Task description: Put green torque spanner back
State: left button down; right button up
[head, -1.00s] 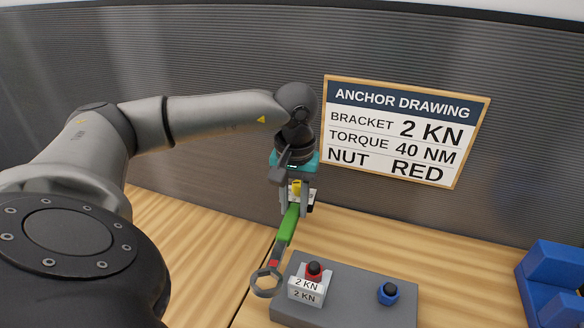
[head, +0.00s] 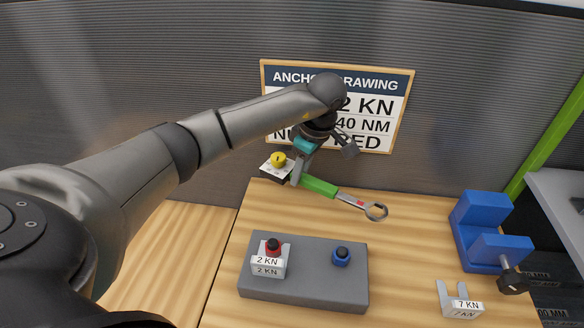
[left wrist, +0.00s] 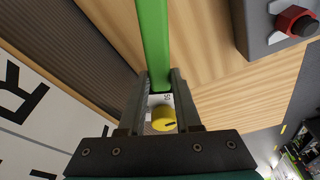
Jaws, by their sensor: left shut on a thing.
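The green torque spanner (head: 318,186) has a green handle and a grey ring head that points right in the head view. In the left wrist view the green handle (left wrist: 154,45) runs up from between the fingers of my left gripper (left wrist: 160,100). The yellow knob (left wrist: 163,118) shows between the fingers. My right gripper is not in view.
A grey block (head: 305,285) carries a 2 KN bracket with a red nut (head: 273,247) and a blue nut (head: 341,255). A blue vise (head: 484,230) and a 7 KN bracket (head: 461,306) stand at right. The sign (head: 400,100) hangs behind the arm. Wood between block and vise is clear.

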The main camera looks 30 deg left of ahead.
aim_at(298, 203)
pick_arm(q)
jog(key=shift+w+d+f, duration=0.1)
jog(key=b+x, duration=0.2)
jog(key=x, duration=0.1)
jog(key=d+b+x, duration=0.1)
jog(key=b+x, duration=0.2)
jog(key=shift+d+f, duration=0.1)
jog(key=shift+f, duration=0.25)
jog(key=shift+f+b, duration=0.55)
jog(key=shift+b, duration=0.1)
dwell(0.3)
jog(key=c, duration=0.5)
grip_release()
jog(key=shift+f, duration=0.1)
jog(key=p+v, duration=0.3)
jog(key=v, duration=1.2)
jog(key=shift+d, duration=0.15)
